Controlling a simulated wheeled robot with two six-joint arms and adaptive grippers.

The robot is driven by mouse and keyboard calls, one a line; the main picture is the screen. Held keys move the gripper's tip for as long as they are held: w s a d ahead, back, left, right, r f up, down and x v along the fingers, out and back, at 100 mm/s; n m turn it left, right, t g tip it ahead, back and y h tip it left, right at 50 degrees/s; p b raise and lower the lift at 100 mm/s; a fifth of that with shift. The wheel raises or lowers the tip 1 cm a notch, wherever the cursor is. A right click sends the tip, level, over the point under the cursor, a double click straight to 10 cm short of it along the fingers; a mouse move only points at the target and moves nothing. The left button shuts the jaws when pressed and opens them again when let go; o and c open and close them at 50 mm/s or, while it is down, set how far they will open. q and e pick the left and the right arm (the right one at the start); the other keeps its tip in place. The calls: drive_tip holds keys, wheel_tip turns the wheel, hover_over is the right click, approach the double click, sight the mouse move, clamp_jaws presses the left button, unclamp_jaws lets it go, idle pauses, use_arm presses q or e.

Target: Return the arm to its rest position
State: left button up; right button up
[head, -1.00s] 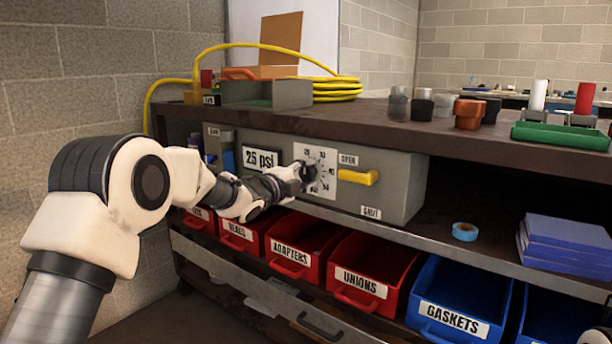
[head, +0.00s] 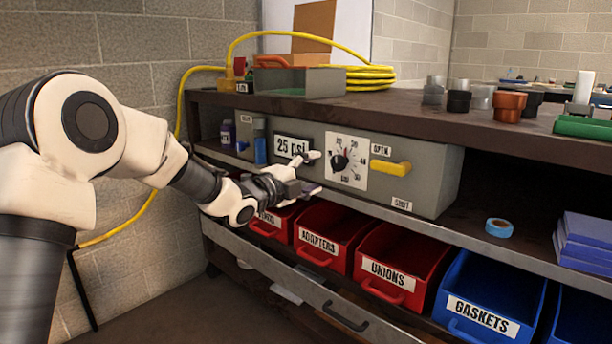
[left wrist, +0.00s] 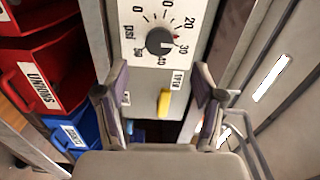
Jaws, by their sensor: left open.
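My left gripper (head: 310,172) is open and empty in front of the grey control box (head: 425,195), to the left of its dial. The black dial knob (head: 339,163) on its white scale plate is clear of the fingers. In the left wrist view the open fingers (left wrist: 158,88) are spread wide with nothing between them; the dial knob (left wrist: 160,41) shows beyond them. The yellow lever (head: 390,167) is to the right of the dial. The "25 psi" label (head: 292,147) is just behind the upper finger. My right gripper is not in view.
The box sits on a shelf beneath the dark bench top (head: 400,115). Red bins (head: 400,252) and a blue gaskets bin (head: 490,290) stand below. A yellow hose (head: 185,95) hangs at the left. A blue tape roll (head: 499,228) lies on the shelf. Floor at lower left is clear.

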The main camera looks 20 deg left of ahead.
use_arm(q)
drive_tip(key=shift+v, duration=1.2)
